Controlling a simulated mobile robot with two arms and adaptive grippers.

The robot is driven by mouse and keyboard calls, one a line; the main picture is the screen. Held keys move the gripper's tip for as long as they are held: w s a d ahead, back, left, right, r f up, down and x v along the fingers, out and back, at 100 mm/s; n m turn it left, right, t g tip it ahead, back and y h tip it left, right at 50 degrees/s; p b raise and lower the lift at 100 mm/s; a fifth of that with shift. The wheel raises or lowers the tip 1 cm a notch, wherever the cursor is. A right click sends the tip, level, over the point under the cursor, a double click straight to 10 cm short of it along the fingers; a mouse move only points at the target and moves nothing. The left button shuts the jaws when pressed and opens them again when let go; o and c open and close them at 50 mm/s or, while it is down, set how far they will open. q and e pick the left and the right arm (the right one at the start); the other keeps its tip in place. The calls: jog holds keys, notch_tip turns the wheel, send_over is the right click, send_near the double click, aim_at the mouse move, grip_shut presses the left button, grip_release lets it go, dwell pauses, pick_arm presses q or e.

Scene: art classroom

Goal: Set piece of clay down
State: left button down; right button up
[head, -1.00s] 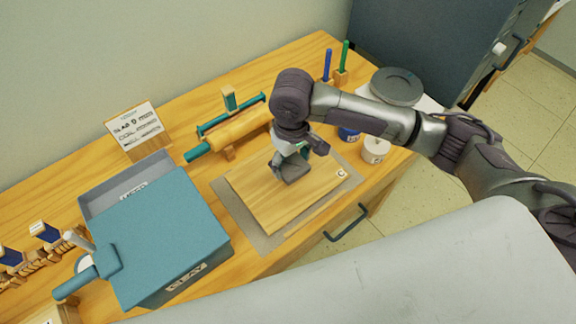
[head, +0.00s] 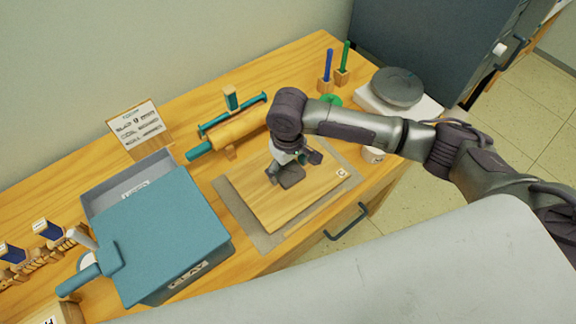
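A dark grey piece of clay (head: 291,177) lies on the wooden board (head: 262,206), near the board's middle. My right gripper (head: 293,165) is just above it, pointing down, with its fingers spread apart. One finger is close to the clay's left side and the other stands clear to its right. Whether the left finger touches the clay cannot be told. My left gripper is not in view.
The board rests on a grey mat (head: 237,222). A rolling pin on a stand (head: 232,131) is behind it. A teal-lidded clay box (head: 165,235) stands left. A grey disc (head: 396,86) and pen holders (head: 341,77) are at the back right. The board's front is clear.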

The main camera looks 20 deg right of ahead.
aim_at(288, 171)
jog(key=shift+o, duration=0.5)
jog(key=shift+r, duration=0.1)
notch_tip(288, 171, up, 12)
jog(key=shift+b, duration=0.35)
jog(key=shift+r, duration=0.1)
